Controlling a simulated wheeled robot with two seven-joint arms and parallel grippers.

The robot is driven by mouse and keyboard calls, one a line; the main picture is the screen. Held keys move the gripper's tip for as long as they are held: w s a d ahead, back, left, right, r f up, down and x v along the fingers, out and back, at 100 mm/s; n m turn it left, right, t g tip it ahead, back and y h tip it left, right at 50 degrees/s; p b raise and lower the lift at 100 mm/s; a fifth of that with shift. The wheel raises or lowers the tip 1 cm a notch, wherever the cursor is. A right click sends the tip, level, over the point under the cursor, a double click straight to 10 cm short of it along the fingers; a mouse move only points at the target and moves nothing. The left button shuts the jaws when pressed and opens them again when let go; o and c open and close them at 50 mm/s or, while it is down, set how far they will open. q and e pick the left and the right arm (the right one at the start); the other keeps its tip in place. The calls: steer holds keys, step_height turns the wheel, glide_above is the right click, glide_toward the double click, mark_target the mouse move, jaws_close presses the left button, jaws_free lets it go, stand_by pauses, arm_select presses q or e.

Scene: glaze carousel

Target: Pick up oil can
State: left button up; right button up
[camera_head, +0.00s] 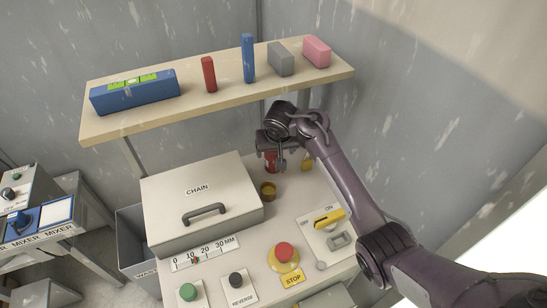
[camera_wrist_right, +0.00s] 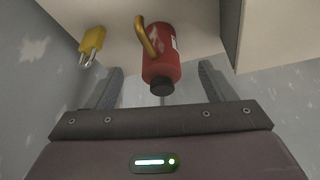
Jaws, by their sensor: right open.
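The oil can, a red body with a black cap and a yellow handle, stands on the worktop under my right gripper; a little of its red side shows in the head view (camera_head: 271,162). In the right wrist view the oil can (camera_wrist_right: 162,66) appears between the two fingers, black cap towards the gripper. My right gripper (camera_head: 273,153) is open, with its fingers apart around the line of the can; contact cannot be made out. It also shows in the right wrist view (camera_wrist_right: 160,84). My left gripper is not in view.
A yellow padlock (camera_head: 307,166) lies right of the can. The CHAIN box (camera_head: 170,200) is on the left. A shelf (camera_head: 190,112) with several blocks hangs behind. Buttons and a switch fill the front.

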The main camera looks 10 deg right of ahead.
mark_target(274, 153)
steer(key=w, duration=0.3)
steer(key=shift+d, duration=0.1)
steer(key=shift+w, duration=0.2)
steer(key=shift+w+f, duration=0.25)
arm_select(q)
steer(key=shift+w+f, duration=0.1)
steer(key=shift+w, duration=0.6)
arm_select(e)
steer(key=shift+x, duration=2.25)
steer(key=c, duration=1.1)
